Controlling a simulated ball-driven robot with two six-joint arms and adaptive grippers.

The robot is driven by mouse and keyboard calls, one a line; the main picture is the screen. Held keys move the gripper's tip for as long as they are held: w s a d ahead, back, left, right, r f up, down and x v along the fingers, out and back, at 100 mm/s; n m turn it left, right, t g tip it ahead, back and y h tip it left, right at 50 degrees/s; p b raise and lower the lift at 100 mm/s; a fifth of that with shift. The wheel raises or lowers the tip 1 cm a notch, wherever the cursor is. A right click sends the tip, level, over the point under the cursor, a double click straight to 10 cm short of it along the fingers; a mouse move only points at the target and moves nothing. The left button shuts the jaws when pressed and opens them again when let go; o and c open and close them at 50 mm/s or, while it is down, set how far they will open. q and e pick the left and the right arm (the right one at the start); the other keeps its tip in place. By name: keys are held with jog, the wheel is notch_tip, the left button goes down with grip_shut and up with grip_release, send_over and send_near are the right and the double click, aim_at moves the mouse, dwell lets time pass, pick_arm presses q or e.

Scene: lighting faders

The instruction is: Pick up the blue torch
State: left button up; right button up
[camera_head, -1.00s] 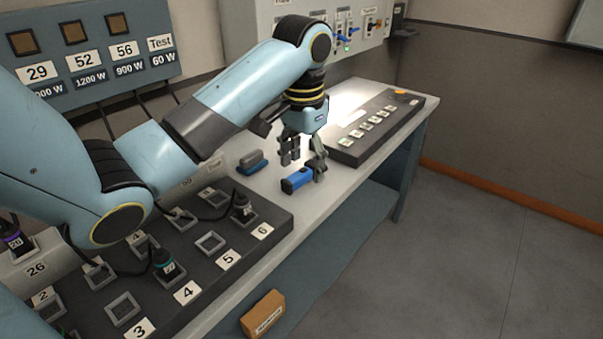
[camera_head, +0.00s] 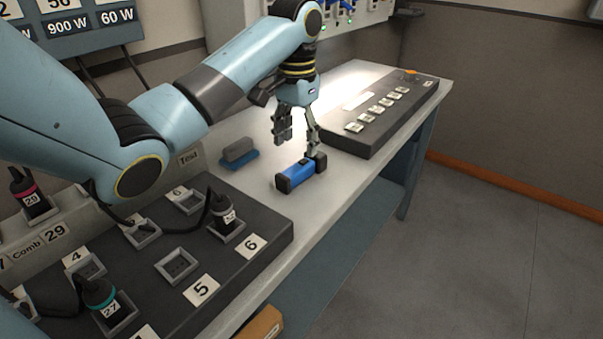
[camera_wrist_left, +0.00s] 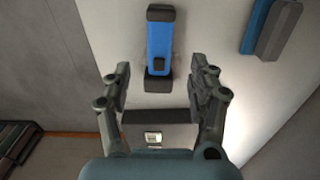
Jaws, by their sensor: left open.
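The blue torch (camera_head: 299,173) lies on its side on the grey bench top, with black ends. In the left wrist view the torch (camera_wrist_left: 160,48) lies ahead of the fingers, with its near black end close to the gap between them. My left gripper (camera_head: 297,145) is open and points down just above and behind the torch. In the left wrist view its two fingers (camera_wrist_left: 161,76) are spread wide with nothing held. I cannot tell from these views whether a finger touches the torch. My right gripper is not in view.
A blue and grey block (camera_head: 238,155) lies left of the torch. A dark panel with several labelled buttons (camera_head: 383,115) stands behind it on the right. A dark socket board (camera_head: 260,224) with plugs and cables fills the front left. The bench's right edge is near the torch.

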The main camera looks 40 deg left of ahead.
aim_at(296, 168)
pick_arm(q)
jog(key=f, duration=0.7)
jog(key=shift+s+f+b, duration=0.25)
jog(key=shift+f+b, duration=0.1)
grip_shut()
